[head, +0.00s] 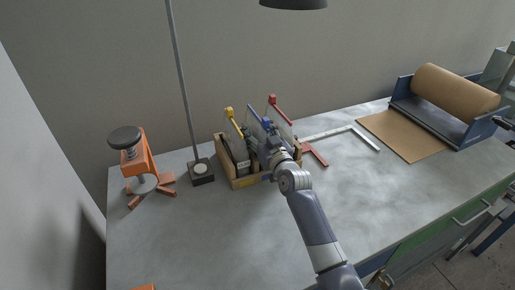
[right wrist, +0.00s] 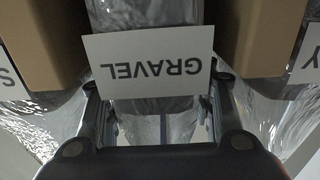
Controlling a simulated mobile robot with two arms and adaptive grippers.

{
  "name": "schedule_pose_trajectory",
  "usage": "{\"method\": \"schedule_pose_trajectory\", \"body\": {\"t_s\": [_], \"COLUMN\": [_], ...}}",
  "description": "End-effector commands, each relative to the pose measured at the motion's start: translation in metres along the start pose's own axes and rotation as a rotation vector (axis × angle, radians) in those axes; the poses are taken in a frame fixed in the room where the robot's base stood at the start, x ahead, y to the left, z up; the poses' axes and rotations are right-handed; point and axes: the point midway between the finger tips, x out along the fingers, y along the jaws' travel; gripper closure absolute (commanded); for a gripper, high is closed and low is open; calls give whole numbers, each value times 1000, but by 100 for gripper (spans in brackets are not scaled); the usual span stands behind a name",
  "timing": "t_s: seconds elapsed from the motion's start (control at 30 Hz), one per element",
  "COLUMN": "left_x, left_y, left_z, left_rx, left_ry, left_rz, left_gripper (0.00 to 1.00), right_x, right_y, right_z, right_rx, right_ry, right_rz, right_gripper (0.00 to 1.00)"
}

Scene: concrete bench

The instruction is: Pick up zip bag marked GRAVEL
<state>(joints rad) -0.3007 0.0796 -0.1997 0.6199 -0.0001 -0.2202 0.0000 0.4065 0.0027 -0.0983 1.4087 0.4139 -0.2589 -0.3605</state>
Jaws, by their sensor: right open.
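The zip bag marked GRAVEL (right wrist: 150,105) is clear, with a white label that reads upside down in the right wrist view. My right gripper (right wrist: 157,88) is open, with one finger on each side of this bag. I cannot tell whether the fingers touch it. In the head view my right gripper (head: 268,148) is over a wooden box (head: 245,182) that holds several bags with coloured clips. The gripper and wrist hide part of the box, and I cannot tell there which bag is GRAVEL. My left gripper is not in view.
Neighbouring labels and brown blocks (right wrist: 262,35) flank the bag closely. A lamp base (head: 200,172) and orange clamp (head: 142,165) stand left of the box. A metal square (head: 350,130) and paper roll (head: 450,92) are to the right. The front bench (head: 220,240) is mostly clear.

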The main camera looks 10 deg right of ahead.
Motion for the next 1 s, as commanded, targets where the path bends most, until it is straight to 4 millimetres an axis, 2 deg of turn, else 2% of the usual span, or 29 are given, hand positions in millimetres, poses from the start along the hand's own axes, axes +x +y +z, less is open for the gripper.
{"method": "schedule_pose_trajectory", "body": {"t_s": [0.07, 0.2, 0.3, 0.67, 0.77, 1.0], "left_x": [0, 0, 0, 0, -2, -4], "left_y": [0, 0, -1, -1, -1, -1], "left_z": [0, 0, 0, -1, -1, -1], "left_rx": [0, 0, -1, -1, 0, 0], "left_ry": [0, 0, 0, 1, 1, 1], "left_rz": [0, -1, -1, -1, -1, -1], "left_gripper": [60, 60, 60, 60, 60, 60], "right_x": [0, 0, 0, 0, 0, 0], "right_y": [0, 0, 0, 0, -1, 0], "right_z": [0, 0, 0, -6, -17, -64], "right_rx": [0, 0, 0, 0, 1, 1], "right_ry": [0, 0, 0, 7, 10, 12], "right_rz": [0, 0, 0, 1, 0, 0], "right_gripper": [50, 82, 100, 100, 100, 100]}}
